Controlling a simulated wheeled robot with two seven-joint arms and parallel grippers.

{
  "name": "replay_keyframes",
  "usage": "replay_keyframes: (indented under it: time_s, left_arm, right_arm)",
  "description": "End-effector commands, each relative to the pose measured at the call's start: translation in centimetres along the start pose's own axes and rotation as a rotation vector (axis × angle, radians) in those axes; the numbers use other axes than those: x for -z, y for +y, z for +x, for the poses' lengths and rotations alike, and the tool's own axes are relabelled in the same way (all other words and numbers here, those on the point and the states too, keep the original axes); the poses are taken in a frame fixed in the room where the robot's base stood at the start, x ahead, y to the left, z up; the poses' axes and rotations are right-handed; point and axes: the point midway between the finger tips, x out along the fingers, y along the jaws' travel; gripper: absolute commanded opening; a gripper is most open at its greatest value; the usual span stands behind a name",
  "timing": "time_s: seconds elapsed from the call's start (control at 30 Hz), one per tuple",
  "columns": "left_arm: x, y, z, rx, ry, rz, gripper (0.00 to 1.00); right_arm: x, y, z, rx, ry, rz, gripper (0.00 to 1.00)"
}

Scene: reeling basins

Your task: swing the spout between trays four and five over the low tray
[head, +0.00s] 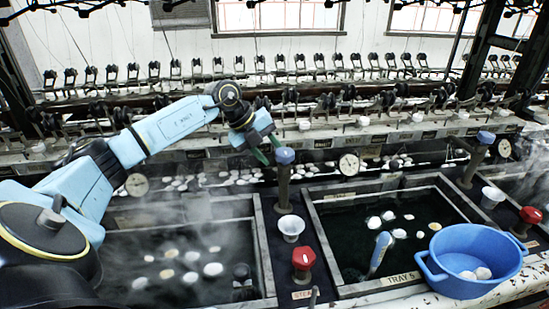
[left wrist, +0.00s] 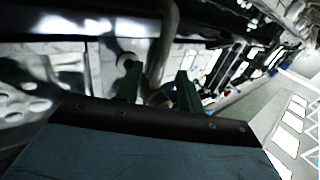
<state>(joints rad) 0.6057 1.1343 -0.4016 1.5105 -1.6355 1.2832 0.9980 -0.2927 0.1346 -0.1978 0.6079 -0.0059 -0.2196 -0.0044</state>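The spout between the trays is a grey upright pipe (head: 284,190) with a blue cap (head: 284,156). It stands on the divider between the left tray (head: 262,245) and the tray labelled TRAY 5 (head: 325,240). My left gripper (head: 266,153), with green fingers, is at the pipe's top, just left of the cap. In the left wrist view, my left gripper (left wrist: 158,82) has its fingers apart, with a pale curved pipe (left wrist: 168,45) showing between and beyond them. I cannot tell whether they touch it. Which tray is lower in water is unclear. My right gripper is out of view.
A white cup (head: 291,226) and a red STEAM knob (head: 303,258) stand on the divider in front of the pipe. A blue basin (head: 470,250) with cocoons sits at the front right. Steam blurs the left tray. Reeling machinery runs behind the trays.

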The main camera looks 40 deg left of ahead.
Motion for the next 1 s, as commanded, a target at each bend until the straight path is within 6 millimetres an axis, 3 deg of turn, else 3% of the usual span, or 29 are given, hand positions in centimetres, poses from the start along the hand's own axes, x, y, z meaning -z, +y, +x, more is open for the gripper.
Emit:
replay_keyframes:
  time_s: [0.2, 0.5, 0.8, 1.0]
  left_arm:
    - [0.0, 0.0, 1.9, 0.000, 0.000, 0.000, 0.38]
    - [0.0, 0.0, 2.1, 0.000, 0.000, 0.001, 0.38]
    - [0.0, 0.0, 2.1, 0.000, 0.000, 0.001, 0.00]
    - [0.0, 0.0, 2.1, 0.000, 0.000, 0.001, 0.00]
  right_arm:
    - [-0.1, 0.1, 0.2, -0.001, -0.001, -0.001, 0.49]
    - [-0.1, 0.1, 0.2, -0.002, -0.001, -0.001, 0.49]
    - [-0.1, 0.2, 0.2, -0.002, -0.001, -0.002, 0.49]
    - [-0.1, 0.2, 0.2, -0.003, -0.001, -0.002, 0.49]
